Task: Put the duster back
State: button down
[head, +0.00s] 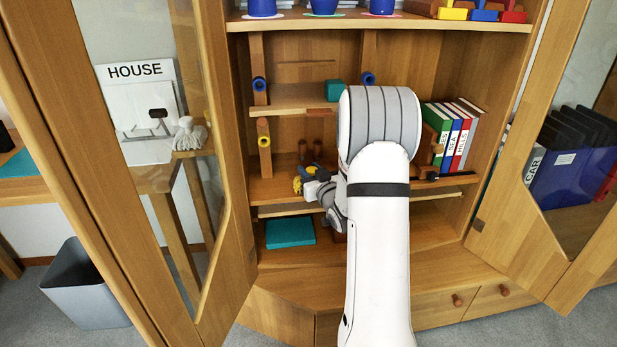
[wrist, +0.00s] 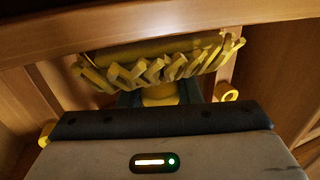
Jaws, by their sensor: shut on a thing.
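The duster (wrist: 160,62) has a yellow ragged fringe and a yellow neck. My gripper (wrist: 160,95) is shut on that neck, with its dark fingers on both sides. In the wrist view the fringe lies just beyond the fingers, close under a wooden board. In the head view the duster (head: 298,184) is a small yellow patch beside my gripper (head: 312,188), inside the open wooden cabinet above the lower shelf. My arm hides part of the cabinet, and I cannot tell whether the duster touches the wood.
Yellow (head: 263,132) and blue (head: 259,84) pegs stick out of the uprights. Binders (head: 452,135) stand on the right of the shelf. A teal box (head: 290,232) lies on the cabinet floor. The glass doors (head: 215,200) stand open on both sides. A grey bin (head: 85,285) stands left.

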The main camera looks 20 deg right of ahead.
jog(key=shift+f, duration=0.15)
jog(key=c, duration=1.5)
grip_release()
jog(key=shift+f, duration=0.2)
jog(key=o, duration=0.5)
jog(key=shift+c, duration=0.2)
jog(key=shift+r, duration=0.1)
